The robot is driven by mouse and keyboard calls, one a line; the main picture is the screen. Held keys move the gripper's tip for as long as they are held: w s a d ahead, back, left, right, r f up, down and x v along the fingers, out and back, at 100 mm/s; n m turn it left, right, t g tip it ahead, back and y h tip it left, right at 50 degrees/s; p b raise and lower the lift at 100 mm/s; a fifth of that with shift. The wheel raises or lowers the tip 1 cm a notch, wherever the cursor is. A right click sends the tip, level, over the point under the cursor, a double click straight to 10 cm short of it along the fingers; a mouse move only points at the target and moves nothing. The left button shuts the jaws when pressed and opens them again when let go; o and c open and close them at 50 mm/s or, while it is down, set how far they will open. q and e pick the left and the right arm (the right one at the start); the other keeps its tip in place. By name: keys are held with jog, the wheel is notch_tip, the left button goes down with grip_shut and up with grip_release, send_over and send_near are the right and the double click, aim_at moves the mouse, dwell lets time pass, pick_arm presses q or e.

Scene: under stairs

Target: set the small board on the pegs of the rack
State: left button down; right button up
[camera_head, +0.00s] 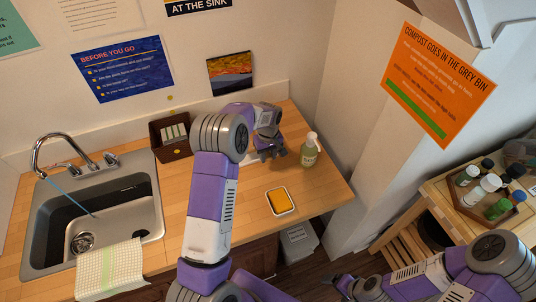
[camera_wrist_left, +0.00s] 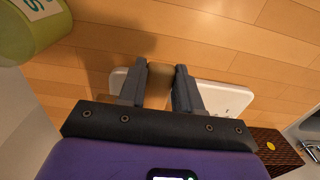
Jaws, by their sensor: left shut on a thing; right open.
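My left gripper (camera_head: 270,150) is low over the wooden counter, between the dark brown box and the soap bottle. In the left wrist view its fingers (camera_wrist_left: 158,80) are shut on a narrow tan piece, which looks like the small board (camera_wrist_left: 160,83) seen edge-on. A white, round-cornered flat piece, probably the rack (camera_wrist_left: 228,98), lies behind the fingers. Its middle is hidden, and I cannot make out its pegs or whether the board touches it. In the head view only a pale bit of it shows beside the gripper. My right gripper (camera_head: 345,284) is open and empty at the bottom, below the counter.
A green soap bottle (camera_head: 309,152) stands close right of my left gripper. A yellow sponge lies in a white dish (camera_head: 292,208) nearer the front edge. The dark brown box (camera_head: 168,148) and sink (camera_head: 60,238) are to the left. A side table (camera_head: 437,192) holds a tray of bottles.

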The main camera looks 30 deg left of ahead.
pick_arm(q)
jog(key=c, duration=0.8)
grip_release()
jog(key=shift+r, duration=0.1)
notch_tip(320, 180, up, 12)
jog(key=shift+d, duration=0.1)
